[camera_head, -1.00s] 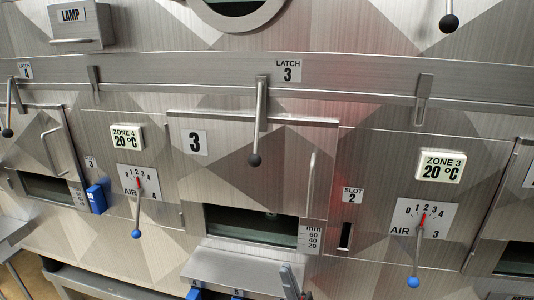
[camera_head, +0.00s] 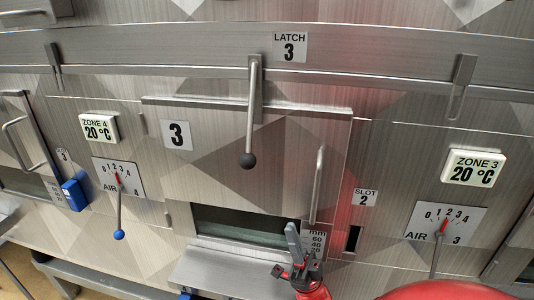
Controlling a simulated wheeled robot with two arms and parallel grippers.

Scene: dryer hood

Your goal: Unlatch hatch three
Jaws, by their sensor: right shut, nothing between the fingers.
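Hatch three is the metal panel marked 3 (camera_head: 225,130) in the middle of the view, with a slim vertical handle (camera_head: 318,185) at its right side. The latch lever (camera_head: 251,115) under the LATCH 3 label (camera_head: 290,47) hangs down over the hatch's top edge and ends in a black ball (camera_head: 248,160). My right gripper (camera_head: 291,232) is shut and empty, in front of the hatch's lower right part, below and right of the ball and apart from it in the picture. My left gripper is not in view.
A ledge (camera_head: 215,275) juts out under the hatch's window (camera_head: 245,226). Air levers with blue balls flank the hatch; the zone 4 one (camera_head: 119,205) is at left. A blue block (camera_head: 74,195) sticks out at far left. Slot 2 (camera_head: 353,239) is right of the hatch.

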